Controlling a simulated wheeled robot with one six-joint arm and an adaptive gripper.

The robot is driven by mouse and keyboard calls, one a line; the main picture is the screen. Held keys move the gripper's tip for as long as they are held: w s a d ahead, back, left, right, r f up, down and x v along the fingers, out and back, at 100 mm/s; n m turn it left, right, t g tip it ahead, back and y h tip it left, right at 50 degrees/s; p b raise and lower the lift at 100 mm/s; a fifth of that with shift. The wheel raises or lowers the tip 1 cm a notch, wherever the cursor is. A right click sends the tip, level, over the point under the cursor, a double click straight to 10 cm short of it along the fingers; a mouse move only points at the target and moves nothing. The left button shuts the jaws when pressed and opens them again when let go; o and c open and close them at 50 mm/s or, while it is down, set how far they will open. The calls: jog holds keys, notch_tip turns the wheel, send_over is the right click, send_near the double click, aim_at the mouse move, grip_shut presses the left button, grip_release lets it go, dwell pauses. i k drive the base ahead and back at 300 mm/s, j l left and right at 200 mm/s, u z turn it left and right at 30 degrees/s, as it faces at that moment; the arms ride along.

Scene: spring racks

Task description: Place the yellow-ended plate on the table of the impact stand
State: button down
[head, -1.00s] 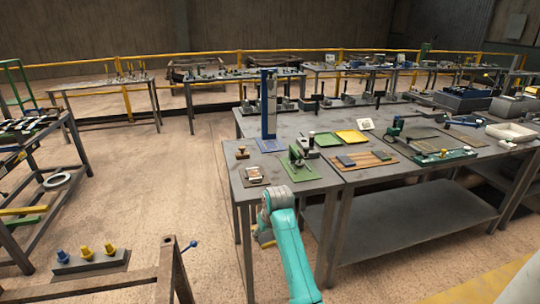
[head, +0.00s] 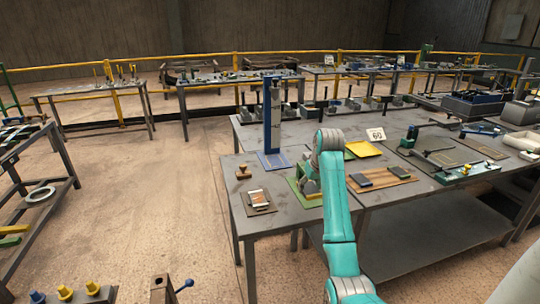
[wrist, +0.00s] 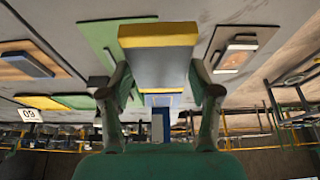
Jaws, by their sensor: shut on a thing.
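The tall blue column with a blue base, which looks like the impact stand (head: 271,115), stands on the near table, left of my arm. Its blue base (head: 272,160) looks bare. In the wrist view the column (wrist: 160,124) shows beyond the plate, apart from it.
A green mat (head: 315,198) with a fixture is partly behind my arm. A brown stamp-like thing (head: 243,172) and a small board with a block (head: 258,200) are at the table's left. A wooden board (head: 385,180) and yellow tray (head: 365,149) are at the right.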

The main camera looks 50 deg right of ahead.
aim_at(274, 160)
jog(key=i+l, duration=1.1)
jog(key=i, duration=0.1)
